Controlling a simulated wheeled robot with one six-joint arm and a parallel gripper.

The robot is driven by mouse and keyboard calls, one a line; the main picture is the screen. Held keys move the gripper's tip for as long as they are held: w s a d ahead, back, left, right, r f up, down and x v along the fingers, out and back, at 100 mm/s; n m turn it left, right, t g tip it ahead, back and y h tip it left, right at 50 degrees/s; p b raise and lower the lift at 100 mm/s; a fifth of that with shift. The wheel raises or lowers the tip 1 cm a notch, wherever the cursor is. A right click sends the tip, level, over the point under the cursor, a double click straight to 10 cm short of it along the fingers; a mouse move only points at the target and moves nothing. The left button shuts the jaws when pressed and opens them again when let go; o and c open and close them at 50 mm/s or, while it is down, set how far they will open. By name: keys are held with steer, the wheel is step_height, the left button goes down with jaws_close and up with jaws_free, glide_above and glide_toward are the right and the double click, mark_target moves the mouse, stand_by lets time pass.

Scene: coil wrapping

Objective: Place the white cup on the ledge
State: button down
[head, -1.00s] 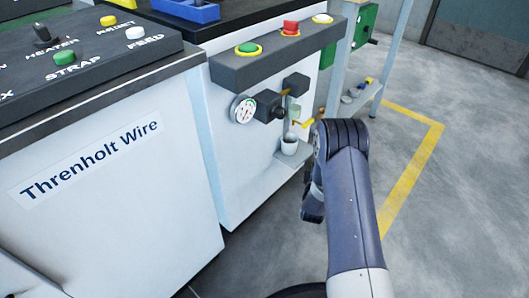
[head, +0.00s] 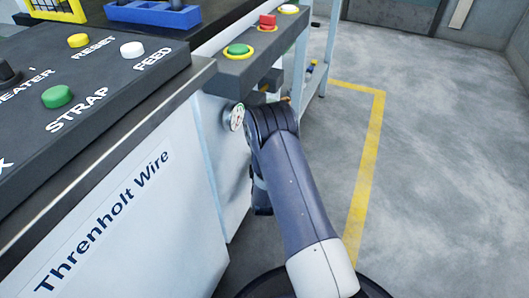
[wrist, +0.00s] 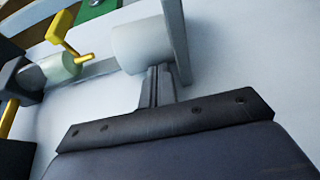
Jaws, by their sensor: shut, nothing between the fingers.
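The white cup (wrist: 138,46) shows in the wrist view as a pale cylinder. Its base is against the ledge (wrist: 176,40), a plate seen edge-on at the right of the cup, so it appears to stand on the ledge. My gripper (wrist: 160,72) is shut and empty. Its fingertips are right beside the cup and the ledge; I cannot tell whether they touch. In the head view my arm hides the cup and ledge.
A yellow-handled tap (wrist: 62,35) with a pale greenish outlet (wrist: 60,68) faces the cup. In the head view are a gauge (head: 237,117), a button box (head: 245,58) and a control panel (head: 90,75). Open floor (head: 440,170) lies to the right.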

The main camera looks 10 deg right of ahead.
steer(key=shift+w+d, duration=0.55)
steer(key=shift+d, duration=0.3)
